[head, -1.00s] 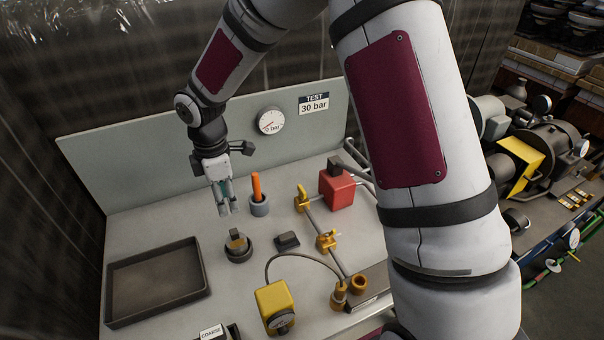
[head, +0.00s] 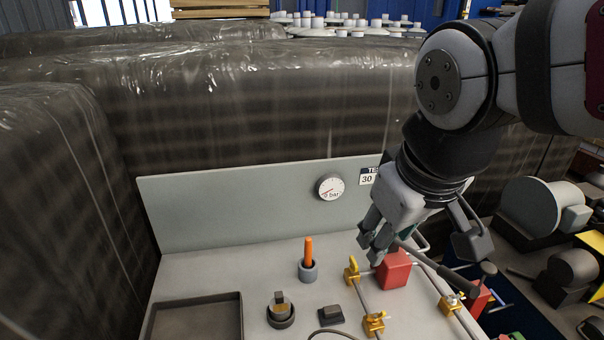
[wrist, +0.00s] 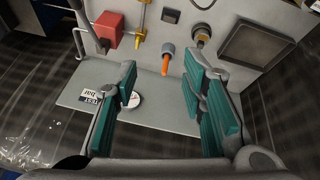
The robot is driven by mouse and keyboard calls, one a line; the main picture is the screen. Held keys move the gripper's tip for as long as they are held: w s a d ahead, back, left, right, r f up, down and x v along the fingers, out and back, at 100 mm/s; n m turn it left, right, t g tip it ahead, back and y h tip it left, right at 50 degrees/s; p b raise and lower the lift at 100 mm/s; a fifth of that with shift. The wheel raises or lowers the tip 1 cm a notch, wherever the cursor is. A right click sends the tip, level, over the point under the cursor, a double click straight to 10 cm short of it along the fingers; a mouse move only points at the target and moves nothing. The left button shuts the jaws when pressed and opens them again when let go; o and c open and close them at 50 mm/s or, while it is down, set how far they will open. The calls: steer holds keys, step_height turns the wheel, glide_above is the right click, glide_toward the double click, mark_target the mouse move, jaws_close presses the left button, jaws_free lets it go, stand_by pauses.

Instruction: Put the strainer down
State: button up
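My gripper (head: 418,236) is open and raised in front of the back panel, above the red box (head: 393,269). In the wrist view its teal-padded fingers (wrist: 165,97) are wide apart with nothing between them. No part is plainly recognisable as a strainer.
An orange-handled tool (head: 309,250) stands in a grey cup. A dark tray (head: 240,318) is at the front left, a small dark block (head: 331,315) in the middle. Yellow valves (head: 374,324) and pipework are at the right. The back panel (head: 240,215) carries a gauge (head: 330,187).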

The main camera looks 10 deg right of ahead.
steer(key=s+m, duration=0.1)
steer(key=s, duration=0.2)
steer(key=s+m, duration=0.1)
steer(key=shift+s+d+r+m+t+y, duration=0.2)
steer(key=shift+s+d+m+t+y, duration=0.1)
steer(key=shift+t+y, duration=0.1)
steer(key=shift+a, duration=0.15)
stand_by(0.4)
